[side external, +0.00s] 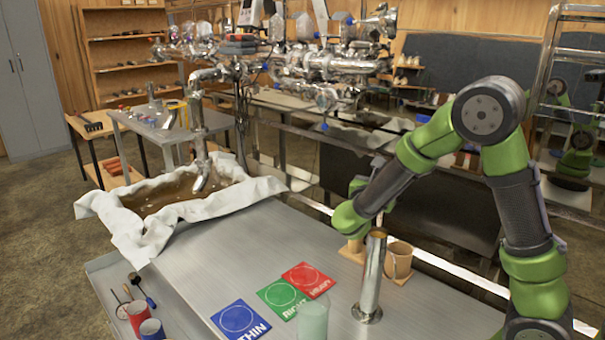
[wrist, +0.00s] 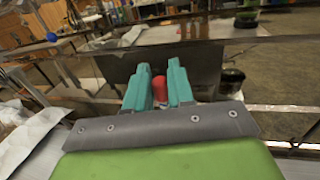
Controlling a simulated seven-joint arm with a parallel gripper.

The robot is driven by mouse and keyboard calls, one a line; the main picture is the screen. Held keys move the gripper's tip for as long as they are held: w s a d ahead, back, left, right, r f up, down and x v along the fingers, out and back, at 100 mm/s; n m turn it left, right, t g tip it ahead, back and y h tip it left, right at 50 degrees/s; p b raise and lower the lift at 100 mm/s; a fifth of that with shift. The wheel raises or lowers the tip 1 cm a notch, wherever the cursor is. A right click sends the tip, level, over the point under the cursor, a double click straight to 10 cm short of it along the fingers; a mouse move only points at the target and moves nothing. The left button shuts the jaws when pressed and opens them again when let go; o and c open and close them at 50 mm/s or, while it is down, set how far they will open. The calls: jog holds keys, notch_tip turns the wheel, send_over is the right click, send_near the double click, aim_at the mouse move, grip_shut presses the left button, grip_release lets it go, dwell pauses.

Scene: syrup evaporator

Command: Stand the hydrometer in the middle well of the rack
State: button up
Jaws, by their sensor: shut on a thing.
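In the wrist view my gripper (wrist: 159,75) has its two teal fingers closed on a small red-ended thing (wrist: 158,85), which I take to be the hydrometer. Only its red part shows, so its tilt and length cannot be told. In the side view the green end of my arm hides the fingers and what they hold. It is just above and left of a wooden piece with a round cup-like well (side external: 398,262), which looks like the rack. A tall shiny metal cylinder (side external: 370,285) stands in front and covers the rack's middle part.
Blue (side external: 238,319), green (side external: 282,297) and red (side external: 308,279) cards lie on the metal bench (side external: 210,260). A translucent greenish cylinder (side external: 313,322) stands at the front edge of view. A cloth-lined pan (side external: 180,195) of brown liquid is left. Red (side external: 137,316) and blue (side external: 152,329) cups stand lower left.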

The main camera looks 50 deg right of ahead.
jog(key=o, duration=0.9)
dwell(0.3)
jog(key=o, duration=0.9)
jog(key=shift+v, duration=3.75)
jog(key=shift+d, duration=0.15)
